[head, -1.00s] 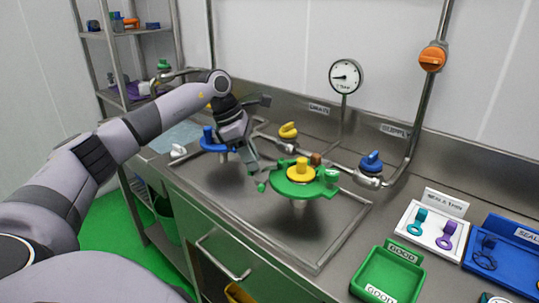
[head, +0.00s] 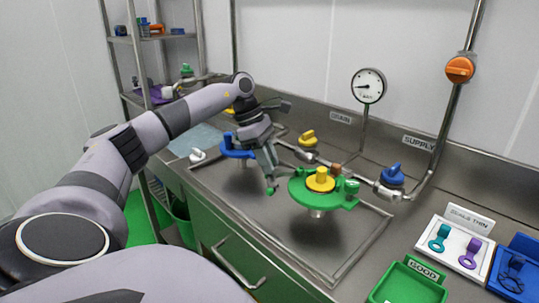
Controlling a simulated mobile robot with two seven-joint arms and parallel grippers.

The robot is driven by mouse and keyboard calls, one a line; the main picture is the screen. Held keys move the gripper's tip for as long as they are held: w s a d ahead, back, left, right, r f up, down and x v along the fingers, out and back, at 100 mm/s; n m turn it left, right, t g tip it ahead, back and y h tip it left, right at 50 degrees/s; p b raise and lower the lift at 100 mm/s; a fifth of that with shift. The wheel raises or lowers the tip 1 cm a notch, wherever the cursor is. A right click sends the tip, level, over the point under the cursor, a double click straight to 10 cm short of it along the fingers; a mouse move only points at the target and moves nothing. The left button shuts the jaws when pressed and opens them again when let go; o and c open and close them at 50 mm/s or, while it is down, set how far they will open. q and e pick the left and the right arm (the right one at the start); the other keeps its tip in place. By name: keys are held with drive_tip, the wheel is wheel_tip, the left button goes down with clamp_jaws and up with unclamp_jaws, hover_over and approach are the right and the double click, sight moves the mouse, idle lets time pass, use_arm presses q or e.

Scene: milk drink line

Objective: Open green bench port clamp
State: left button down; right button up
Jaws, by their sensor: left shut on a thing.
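The green bench port (head: 316,199) is a green disc with a yellow centre cap (head: 320,180), standing above the steel sink bench. A green clamp part with a small knob sits on its right rim (head: 352,187). My left gripper (head: 269,178) reaches down from the upper left, just left of the disc. It is shut on a small green clamp handle (head: 270,190), whose green end shows at the fingertips. A narrow gap shows between this end and the disc; any link between them is too small to make out. My right gripper is not in view.
A blue port (head: 237,150) stands behind my left gripper. Yellow (head: 308,138) and blue (head: 391,174) valve handles sit on the pipe behind the green port. A gauge (head: 368,86) rises at the back. A green tray (head: 408,285) and a white seal tray (head: 456,248) lie at right.

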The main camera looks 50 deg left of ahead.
use_arm(q)
drive_tip(key=c, duration=0.9)
unclamp_jaws()
drive_tip(key=shift+r, duration=0.1)
drive_tip(key=v, duration=0.7)
